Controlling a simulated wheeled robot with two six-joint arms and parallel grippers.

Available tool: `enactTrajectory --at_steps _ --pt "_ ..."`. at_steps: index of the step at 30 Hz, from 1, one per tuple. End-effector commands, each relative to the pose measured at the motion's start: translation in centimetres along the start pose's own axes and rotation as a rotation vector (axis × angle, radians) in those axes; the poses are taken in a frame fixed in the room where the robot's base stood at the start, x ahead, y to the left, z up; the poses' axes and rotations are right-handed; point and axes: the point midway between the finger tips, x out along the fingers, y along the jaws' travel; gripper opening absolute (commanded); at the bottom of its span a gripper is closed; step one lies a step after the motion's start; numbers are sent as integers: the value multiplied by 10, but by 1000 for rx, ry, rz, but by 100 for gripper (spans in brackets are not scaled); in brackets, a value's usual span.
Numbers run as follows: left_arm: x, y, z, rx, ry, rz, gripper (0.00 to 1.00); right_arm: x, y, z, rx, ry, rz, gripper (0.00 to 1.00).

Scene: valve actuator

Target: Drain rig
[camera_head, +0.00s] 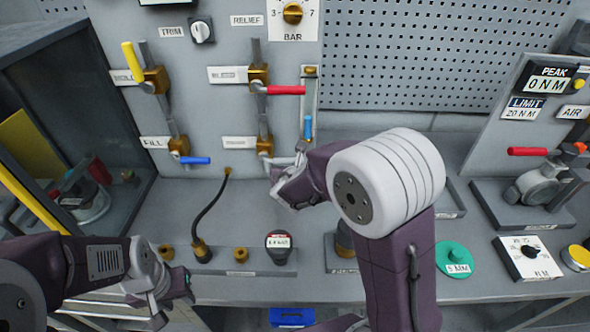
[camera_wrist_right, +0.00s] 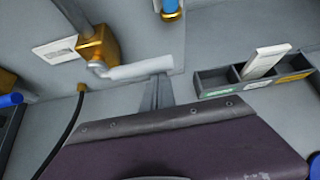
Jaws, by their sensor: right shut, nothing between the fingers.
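The drain rig is a grey panel (camera_head: 215,110) with several brass valves. The lower right valve (camera_head: 265,146) has a pale handle that points right; its label (camera_head: 238,142) is too blurred to read. In the right wrist view this pale handle (camera_wrist_right: 140,68) points right from its brass body (camera_wrist_right: 97,45). My right gripper (camera_head: 288,182) is shut and empty, just below this handle; its fingertips (camera_wrist_right: 157,95) look close to it, contact unclear. A sight tube (camera_head: 309,100) shows blue at its lower part (camera_head: 307,127). My left gripper (camera_head: 172,290) is low at left, its jaws unclear.
A yellow handle (camera_head: 132,62) stands near upright; a red handle (camera_head: 285,90) and a blue handle (camera_head: 195,160) point right. A black hose (camera_head: 209,208) meets a bench fitting. A divided tray (camera_wrist_right: 255,78) lies right. A red-handled actuator (camera_head: 540,185) stands far right.

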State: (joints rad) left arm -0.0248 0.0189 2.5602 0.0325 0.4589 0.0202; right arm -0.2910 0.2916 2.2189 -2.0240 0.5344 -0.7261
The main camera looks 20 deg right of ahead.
Motion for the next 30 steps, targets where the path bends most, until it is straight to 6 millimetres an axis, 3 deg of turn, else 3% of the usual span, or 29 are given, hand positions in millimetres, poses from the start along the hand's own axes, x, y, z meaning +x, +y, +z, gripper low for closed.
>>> enactTrajectory --at_steps 14,30 --pt "-38 1 -4 0 0 0 36 -11 0 17 -116 -2 -78 0" --pt "-132 3 -14 0 0 0 36 -36 12 54 -515 -1 -348 0"
